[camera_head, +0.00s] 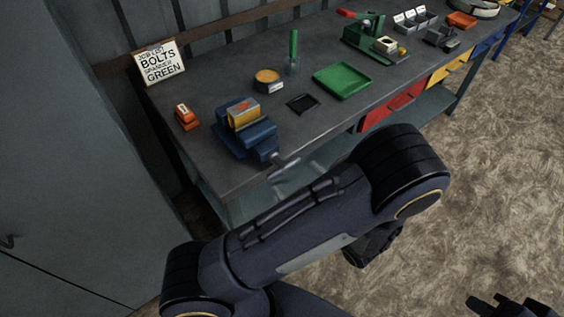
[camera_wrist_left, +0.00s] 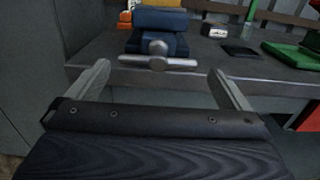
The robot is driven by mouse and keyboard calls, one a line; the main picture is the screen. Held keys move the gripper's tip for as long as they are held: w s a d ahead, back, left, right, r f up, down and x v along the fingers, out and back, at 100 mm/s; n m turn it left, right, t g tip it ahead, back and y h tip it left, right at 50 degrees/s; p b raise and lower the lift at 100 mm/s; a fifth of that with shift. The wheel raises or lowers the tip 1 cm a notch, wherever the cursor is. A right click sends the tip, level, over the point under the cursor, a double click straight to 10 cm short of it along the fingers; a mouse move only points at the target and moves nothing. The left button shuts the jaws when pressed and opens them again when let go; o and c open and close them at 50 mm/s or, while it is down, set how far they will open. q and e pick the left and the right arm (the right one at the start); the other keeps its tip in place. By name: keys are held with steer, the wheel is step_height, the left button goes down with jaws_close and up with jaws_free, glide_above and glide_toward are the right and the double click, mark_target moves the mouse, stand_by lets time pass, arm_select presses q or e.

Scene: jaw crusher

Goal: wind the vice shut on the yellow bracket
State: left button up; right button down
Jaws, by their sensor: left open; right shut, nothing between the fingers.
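The blue vice (camera_head: 245,135) stands at the front left of the grey bench. The yellow bracket (camera_head: 243,116) sits between its jaws; I cannot tell whether both jaws touch it. The vice's grey handle (camera_head: 284,163) sticks out past the bench's front edge. In the left wrist view the handle bar (camera_wrist_left: 157,63) lies roughly level, with the blue vice (camera_wrist_left: 158,30) behind it. My left gripper (camera_wrist_left: 160,75) is open and empty, facing the handle, with a finger to either side. In the head view my arm mostly hides it. My right gripper (camera_head: 488,301) is shut and empty, low at the bottom right.
On the bench (camera_head: 215,95) are an orange box (camera_head: 186,117), a round tin (camera_head: 267,78), a dark square pad (camera_head: 302,103), a green tray (camera_head: 342,80) and a green press (camera_head: 372,40). A sign (camera_head: 158,61) stands behind. The floor at right is clear.

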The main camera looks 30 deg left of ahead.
mark_target(287, 169)
arm_select(q)
steer(key=p+x, duration=0.1)
steer(key=x, duration=0.5)
steer(key=shift+a, duration=0.15)
steer(key=shift+c, duration=0.3)
steer(key=c, duration=0.6)
steer(key=shift+o, duration=0.2)
